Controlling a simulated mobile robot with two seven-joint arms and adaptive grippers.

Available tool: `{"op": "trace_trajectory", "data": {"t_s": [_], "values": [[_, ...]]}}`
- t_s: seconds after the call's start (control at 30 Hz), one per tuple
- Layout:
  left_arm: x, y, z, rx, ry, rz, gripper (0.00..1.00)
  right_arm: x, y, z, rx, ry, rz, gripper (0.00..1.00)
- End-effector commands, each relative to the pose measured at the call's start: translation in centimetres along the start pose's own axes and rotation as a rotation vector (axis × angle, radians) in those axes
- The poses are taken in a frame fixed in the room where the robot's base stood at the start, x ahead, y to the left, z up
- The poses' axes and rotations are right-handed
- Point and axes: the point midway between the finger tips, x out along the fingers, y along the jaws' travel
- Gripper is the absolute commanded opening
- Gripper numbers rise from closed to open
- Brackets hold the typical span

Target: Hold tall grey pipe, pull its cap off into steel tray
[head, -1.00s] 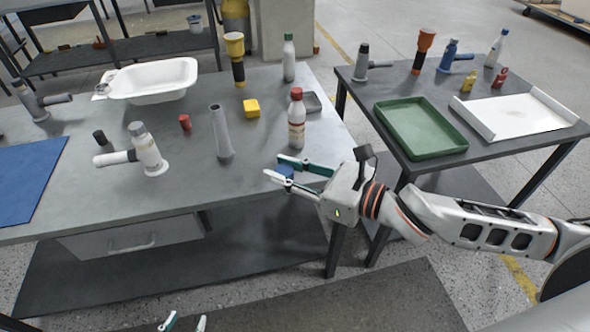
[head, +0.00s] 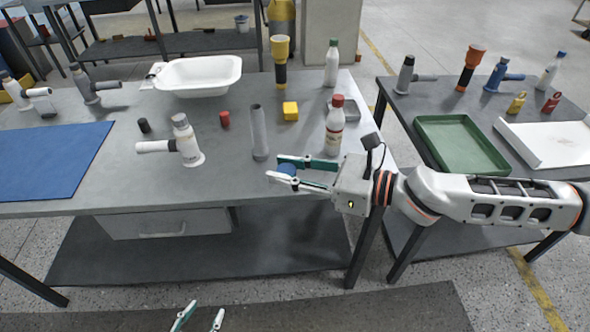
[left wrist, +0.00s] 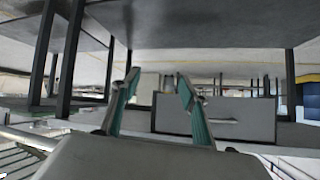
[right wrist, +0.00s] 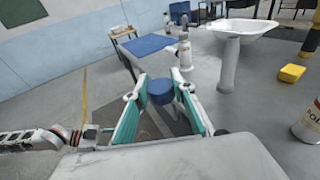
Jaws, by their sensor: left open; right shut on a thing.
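The tall grey pipe (head: 259,135) stands upright on the grey bench, its top bare and open-looking. It also shows in the right wrist view (right wrist: 229,64). My right gripper (head: 283,170) is shut on a small blue round cap (right wrist: 160,91), held off the pipe. In the head view it is just to the right of and nearer than the pipe's foot, close to the bench's front edge. The small steel tray (head: 350,112) lies behind the red-capped bottle, partly hidden by it. My left gripper (head: 200,318) is open and empty, low in front of the bench.
The red-capped bottle (head: 334,127) stands close behind my right gripper. A yellow block (head: 290,111), a red cap (head: 225,120) and a white-and-grey fitting (head: 183,141) are around the pipe. A blue mat (head: 50,160) lies left. A second table holds a green tray (head: 462,145).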

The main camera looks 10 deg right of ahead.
Motion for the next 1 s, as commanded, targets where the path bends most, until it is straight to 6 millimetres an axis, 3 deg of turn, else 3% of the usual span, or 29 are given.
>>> {"op": "trace_trajectory", "data": {"t_s": [0.17, 0.27, 0.43, 0.63, 0.83, 1.0], "values": [[0.6, -0.2, -1.3, 0.016, 0.031, -0.003, 0.46, 0.2, 0.1, 0.0, -0.001, 0.002, 0.011, 0.00], [1.8, -0.5, -4.3, 0.042, 0.102, -0.007, 0.46, 0.2, 0.1, 0.0, -0.001, 0.002, 0.012, 0.00], [4.2, -0.9, -12.5, 0.121, 0.295, -0.015, 0.46, 0.2, 0.1, 0.0, -0.001, 0.001, 0.011, 0.00], [5.4, -0.5, -23.3, 0.237, 0.550, -0.012, 0.46, 0.2, 0.1, 0.1, -0.001, 0.001, 0.011, 0.00], [4.5, 1.0, -34.0, 0.377, 0.816, 0.009, 0.46, 0.2, 0.1, 0.1, -0.001, 0.001, 0.011, 0.00], [2.2, 3.2, -42.4, 0.524, 1.046, 0.044, 0.46, 0.2, 0.1, 0.1, -0.001, 0.001, 0.011, 0.00]]}}
